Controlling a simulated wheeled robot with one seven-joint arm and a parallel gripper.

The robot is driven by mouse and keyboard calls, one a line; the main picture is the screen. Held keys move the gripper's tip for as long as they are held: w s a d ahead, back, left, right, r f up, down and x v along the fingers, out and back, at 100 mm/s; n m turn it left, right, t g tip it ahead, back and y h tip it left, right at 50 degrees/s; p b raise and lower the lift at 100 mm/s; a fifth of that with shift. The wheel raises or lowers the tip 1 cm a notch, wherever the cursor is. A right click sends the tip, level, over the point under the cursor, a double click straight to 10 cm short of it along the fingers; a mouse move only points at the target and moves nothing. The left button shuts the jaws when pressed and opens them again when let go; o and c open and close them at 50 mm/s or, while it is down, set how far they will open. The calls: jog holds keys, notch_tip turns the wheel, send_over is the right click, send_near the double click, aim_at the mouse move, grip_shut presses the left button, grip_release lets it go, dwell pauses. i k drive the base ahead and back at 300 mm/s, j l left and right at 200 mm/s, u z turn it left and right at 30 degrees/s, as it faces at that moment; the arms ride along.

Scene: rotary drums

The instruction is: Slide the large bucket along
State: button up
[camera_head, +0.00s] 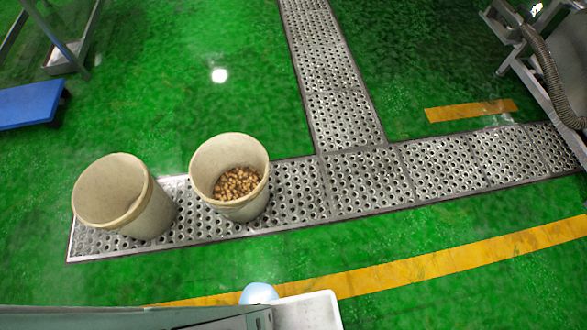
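Two beige buckets stand upright on the perforated metal floor grating, side by side with a small gap. The left bucket (145,208) looks slightly larger; its mouth faces up and toward the left, and I see only bare inner wall, with no contents visible. The right bucket (240,209) holds a heap of small brown round pieces (237,183) low inside. I cannot tell for certain which one is the large bucket. No gripper fingers show; only parts that may be my own body are at the bottom edge, apart from both buckets.
The grating (370,182) runs right from the buckets, with a branch going away. Green floor around it is mostly clear. Yellow stripes (420,268) mark the floor. A blue platform (30,105) is at left, machinery with a ribbed hose (548,70) at upper right.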

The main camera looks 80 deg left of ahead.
aim_at(229, 171)
jog(key=k+u, duration=0.1)
jog(key=u, duration=2.9)
